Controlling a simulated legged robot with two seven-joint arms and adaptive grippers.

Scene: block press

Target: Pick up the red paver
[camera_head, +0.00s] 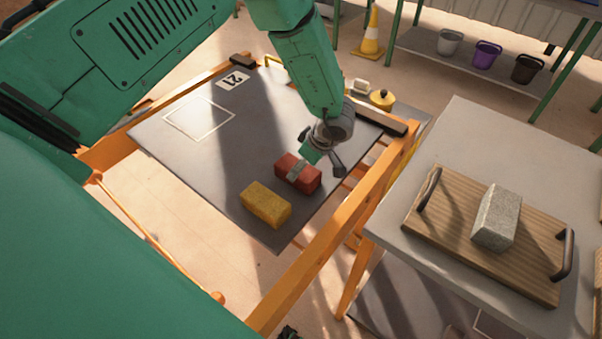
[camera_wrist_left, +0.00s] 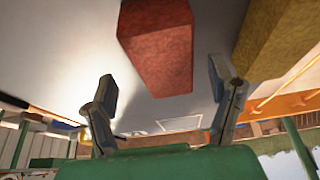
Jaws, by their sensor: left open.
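The red paver (camera_head: 298,174) lies on a dark grey board near its right edge. My left gripper (camera_head: 316,170) is directly at it from above, open, with one finger in front of part of the paver in the head view. In the left wrist view the red paver (camera_wrist_left: 158,48) shows between and beyond the two spread fingers, with visible gaps to both. I cannot tell the exact height of the fingers over it. My right gripper is not in view.
A yellow paver (camera_head: 265,205) lies close beside the red one, toward the board's front corner. The dark board (camera_head: 190,165) sits in an orange frame (camera_head: 320,245). At right, a grey table (camera_head: 455,150) holds a wooden tray (camera_head: 440,225) with a grey block (camera_head: 497,218).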

